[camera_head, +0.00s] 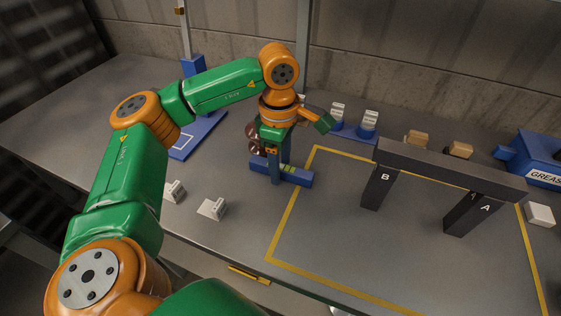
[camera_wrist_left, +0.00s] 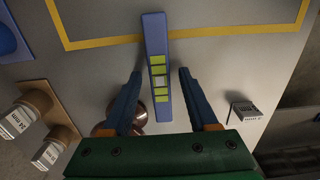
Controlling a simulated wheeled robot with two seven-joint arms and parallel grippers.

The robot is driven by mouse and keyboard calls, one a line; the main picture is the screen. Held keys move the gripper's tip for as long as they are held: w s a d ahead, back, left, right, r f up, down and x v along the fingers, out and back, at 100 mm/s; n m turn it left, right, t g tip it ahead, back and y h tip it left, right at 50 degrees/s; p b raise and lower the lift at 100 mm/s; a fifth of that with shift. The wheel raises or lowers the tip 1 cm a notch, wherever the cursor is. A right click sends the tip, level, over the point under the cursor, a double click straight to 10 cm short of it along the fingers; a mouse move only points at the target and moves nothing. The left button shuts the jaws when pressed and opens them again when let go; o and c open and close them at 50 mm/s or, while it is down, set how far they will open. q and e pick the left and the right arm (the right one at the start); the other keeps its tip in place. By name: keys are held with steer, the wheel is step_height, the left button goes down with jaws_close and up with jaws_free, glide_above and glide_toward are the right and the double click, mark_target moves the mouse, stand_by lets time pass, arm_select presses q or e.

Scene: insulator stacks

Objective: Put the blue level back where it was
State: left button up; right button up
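The blue level (camera_head: 298,176), a long bar with green and pale windows, lies on the table, its right end over the yellow line. It also shows in the left wrist view (camera_wrist_left: 155,38), running lengthwise between the fingers. My left gripper (camera_head: 277,172) points down at the level. In the left wrist view my left gripper (camera_wrist_left: 160,73) is open, one blue finger on each side of the level with a visible gap on both sides. Whether the fingertips reach the table is unclear. My right gripper is not in view.
Brown discs (camera_wrist_left: 138,112) stand close by the left gripper, partly hidden. Dark posts B (camera_head: 377,188) and A (camera_head: 470,214) carry a beam inside the yellow outline (camera_head: 283,225). A blue grease box (camera_head: 540,160) is at right.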

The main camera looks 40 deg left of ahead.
arm_select(q)
step_height(320, 180, up, 12)
steer(key=p, duration=0.3)
steer(key=shift+r+p, duration=0.25)
steer(key=shift+p, duration=0.1)
steer(key=shift+a+f, duration=0.1)
